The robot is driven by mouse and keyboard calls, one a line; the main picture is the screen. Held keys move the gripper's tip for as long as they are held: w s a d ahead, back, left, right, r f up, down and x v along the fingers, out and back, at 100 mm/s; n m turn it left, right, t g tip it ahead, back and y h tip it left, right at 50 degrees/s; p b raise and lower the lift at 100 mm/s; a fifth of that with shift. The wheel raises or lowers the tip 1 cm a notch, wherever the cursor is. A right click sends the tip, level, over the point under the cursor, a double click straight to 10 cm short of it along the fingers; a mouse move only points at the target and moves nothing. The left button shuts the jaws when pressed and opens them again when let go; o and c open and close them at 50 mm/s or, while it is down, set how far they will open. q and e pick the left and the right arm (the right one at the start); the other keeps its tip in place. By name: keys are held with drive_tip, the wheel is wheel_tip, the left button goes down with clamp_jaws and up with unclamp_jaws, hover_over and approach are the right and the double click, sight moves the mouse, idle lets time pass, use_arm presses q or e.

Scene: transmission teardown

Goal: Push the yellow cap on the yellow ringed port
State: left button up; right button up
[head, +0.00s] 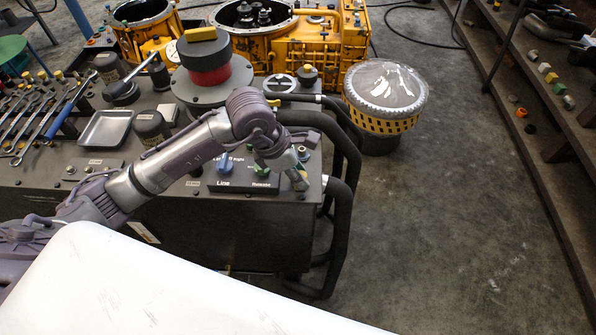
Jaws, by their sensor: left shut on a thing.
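My left gripper (297,178) points down at the right end of the dark bench, just beside the labelled switch panel. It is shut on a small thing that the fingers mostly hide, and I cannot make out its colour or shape. A small yellow spot (275,103) shows beside the wrist, near the hose ends. I cannot tell whether it is the yellow ringed port or a cap. My right gripper is not in view.
The switch panel (240,185) has a blue knob (225,163) and a green one. Black hoses (342,215) loop off the bench's right end. A yellow housing (325,50) and a wrapped yellow drum (386,95) stand behind. The floor at right is free.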

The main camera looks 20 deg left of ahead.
use_arm(q)
drive_tip(key=shift+f, duration=0.1)
drive_tip(key=o, duration=0.8)
idle(0.4)
drive_tip(key=shift+r+p, duration=0.65)
drive_tip(key=shift+r, duration=0.85)
drive_tip(key=shift+r+p, duration=1.9)
drive_tip(key=shift+r, duration=1.15)
